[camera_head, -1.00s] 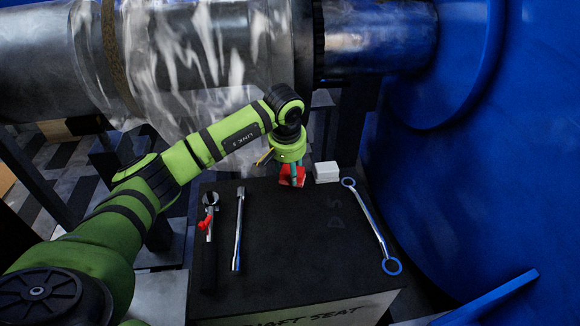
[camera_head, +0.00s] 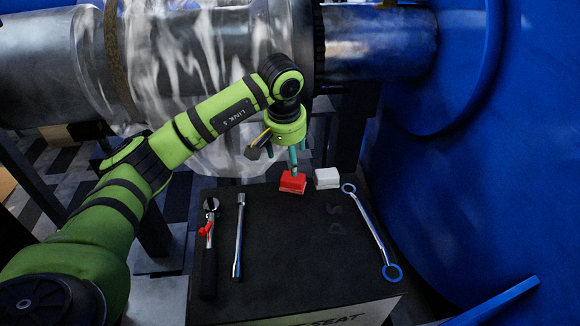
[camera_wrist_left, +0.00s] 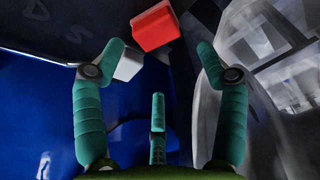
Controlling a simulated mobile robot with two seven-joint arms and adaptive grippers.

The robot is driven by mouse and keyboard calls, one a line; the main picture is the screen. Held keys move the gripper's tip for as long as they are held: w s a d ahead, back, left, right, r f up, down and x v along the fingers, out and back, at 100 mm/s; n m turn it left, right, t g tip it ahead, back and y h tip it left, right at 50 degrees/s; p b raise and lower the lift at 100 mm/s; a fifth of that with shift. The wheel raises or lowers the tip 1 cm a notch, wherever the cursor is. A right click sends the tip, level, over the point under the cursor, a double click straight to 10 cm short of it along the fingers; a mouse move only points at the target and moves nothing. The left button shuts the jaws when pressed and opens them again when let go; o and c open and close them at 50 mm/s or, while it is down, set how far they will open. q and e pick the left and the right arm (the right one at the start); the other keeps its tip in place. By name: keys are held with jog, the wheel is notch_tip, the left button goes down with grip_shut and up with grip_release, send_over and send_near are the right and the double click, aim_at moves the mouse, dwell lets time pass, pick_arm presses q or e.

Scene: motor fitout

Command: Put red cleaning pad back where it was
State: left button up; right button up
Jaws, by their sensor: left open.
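The red cleaning pad (camera_head: 292,184) lies on the dark top of the box-shaped stand (camera_head: 285,245), at its back edge. It also shows in the left wrist view (camera_wrist_left: 154,27), beyond the fingertips. My left gripper (camera_head: 289,160) is just above the pad, pointing down, with its teal fingers spread. In the left wrist view its fingers (camera_wrist_left: 160,62) are open with nothing between them. My right gripper is not in view.
A white block (camera_head: 326,178) sits just right of the pad. A blue ring wrench (camera_head: 372,232), a metal bar tool (camera_head: 239,235) and a red-marked tool (camera_head: 209,240) lie on the stand. A large blue housing (camera_head: 490,160) is at right; the plastic-wrapped shaft (camera_head: 190,60) is behind.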

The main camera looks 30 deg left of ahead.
pick_arm(q)
jog(key=v, duration=0.4)
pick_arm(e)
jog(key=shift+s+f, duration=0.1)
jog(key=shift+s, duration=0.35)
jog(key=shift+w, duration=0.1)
